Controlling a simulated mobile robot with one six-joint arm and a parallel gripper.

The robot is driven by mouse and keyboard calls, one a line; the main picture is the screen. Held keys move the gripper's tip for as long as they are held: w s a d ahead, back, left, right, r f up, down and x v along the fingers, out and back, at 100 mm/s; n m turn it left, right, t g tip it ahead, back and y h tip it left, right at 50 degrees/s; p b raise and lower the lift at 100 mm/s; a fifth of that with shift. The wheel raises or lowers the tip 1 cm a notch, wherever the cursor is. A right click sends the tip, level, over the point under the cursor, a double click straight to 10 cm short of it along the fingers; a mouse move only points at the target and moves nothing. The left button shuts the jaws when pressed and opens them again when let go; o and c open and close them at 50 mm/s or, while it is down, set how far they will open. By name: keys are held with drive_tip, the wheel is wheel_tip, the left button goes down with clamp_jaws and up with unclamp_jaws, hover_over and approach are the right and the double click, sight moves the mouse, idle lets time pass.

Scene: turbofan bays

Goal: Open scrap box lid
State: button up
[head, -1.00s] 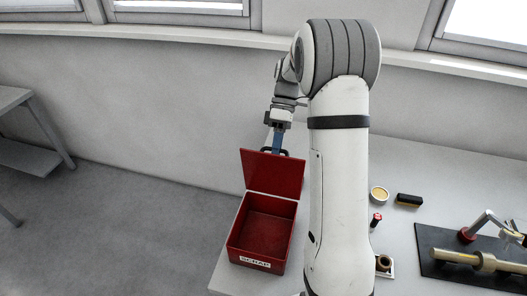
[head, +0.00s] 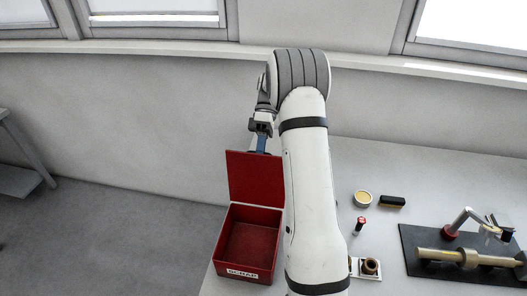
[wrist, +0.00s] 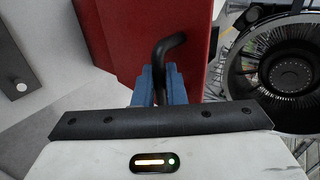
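The red scrap box (head: 240,274) stands at the left end of the bench, with a white SCRAP label on its front. Its red lid (head: 256,180) is raised, standing up at the back edge, and the inside of the box looks empty. My gripper (head: 262,146) is behind the top edge of the lid. In the wrist view, its blue fingers (wrist: 159,84) are close together around the black lid handle (wrist: 163,56), one on each side, and appear to grip it. The red lid also shows there (wrist: 128,38).
On the bench (head: 345,160) to the right are a round tin (head: 362,198), a black brush-like block (head: 392,202), a red-capped item (head: 359,226), a small part on a white plate (head: 370,266) and a black fixture with a brass shaft (head: 445,258). A wall stands behind.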

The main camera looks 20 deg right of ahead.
drive_tip(key=o, duration=0.3)
drive_tip(key=shift+w+a+f, duration=0.25)
drive_tip(key=shift+a+f, duration=0.1)
drive_tip(key=shift+f, duration=0.1)
drive_tip(key=shift+o, duration=0.7)
drive_tip(key=shift+d, duration=0.1)
drive_tip(key=shift+s+d+r, duration=0.1)
drive_tip(key=shift+s+r, duration=0.1)
drive_tip(key=shift+r, duration=0.05)
wheel_tip(320, 180, up, 10)
drive_tip(key=shift+f, duration=0.1)
